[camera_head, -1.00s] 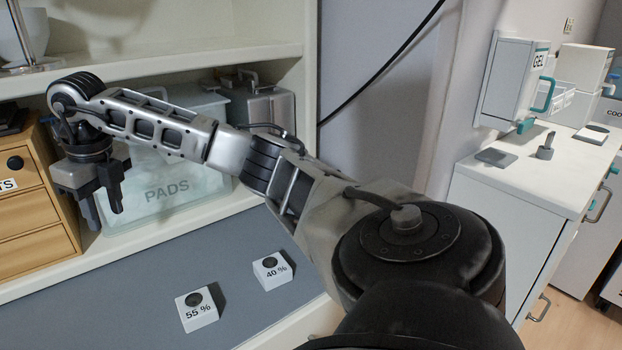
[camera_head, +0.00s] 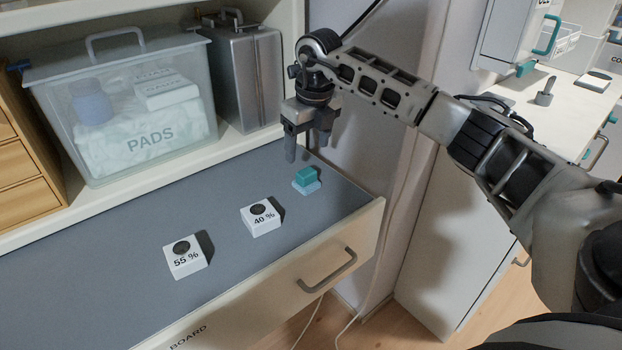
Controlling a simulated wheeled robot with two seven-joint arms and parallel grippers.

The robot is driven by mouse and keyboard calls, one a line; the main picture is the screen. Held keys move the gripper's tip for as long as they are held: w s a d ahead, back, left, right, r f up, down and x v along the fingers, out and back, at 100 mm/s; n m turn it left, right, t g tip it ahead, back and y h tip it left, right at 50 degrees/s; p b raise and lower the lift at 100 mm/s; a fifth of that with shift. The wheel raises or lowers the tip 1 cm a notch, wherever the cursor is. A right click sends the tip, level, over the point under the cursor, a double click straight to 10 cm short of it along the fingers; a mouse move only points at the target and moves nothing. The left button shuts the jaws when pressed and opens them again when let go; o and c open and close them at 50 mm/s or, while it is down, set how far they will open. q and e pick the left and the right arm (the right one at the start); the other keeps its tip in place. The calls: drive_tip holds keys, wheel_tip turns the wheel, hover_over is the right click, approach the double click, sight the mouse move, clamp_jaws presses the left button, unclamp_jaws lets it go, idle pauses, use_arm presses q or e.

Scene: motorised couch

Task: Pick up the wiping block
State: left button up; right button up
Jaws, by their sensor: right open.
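In the head view, a small teal block on a pale blue base (camera_head: 307,179), which looks like the wiping block, lies on the grey surface near its right end. My right gripper (camera_head: 307,152) hangs above and slightly behind it, fingers pointing down. The fingers are apart with nothing between them. The gripper does not appear to touch the block. My left gripper is not in view.
Two white blocks marked 40 % (camera_head: 261,218) and 55 % (camera_head: 186,259) lie left of the teal block. A clear PADS bin (camera_head: 150,150) and a metal case (camera_head: 246,80) stand behind. A drawer handle (camera_head: 328,271) is at the front.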

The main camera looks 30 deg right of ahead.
sight(306, 172)
drive_tip(key=f, duration=0.3)
drive_tip(key=w+f, duration=0.1)
drive_tip(key=f, duration=0.5)
drive_tip(key=shift+w+d+f, duration=0.1)
drive_tip(key=shift+w+d, duration=0.1)
drive_tip(key=shift+w, duration=0.05)
drive_tip(key=c, duration=1.1)
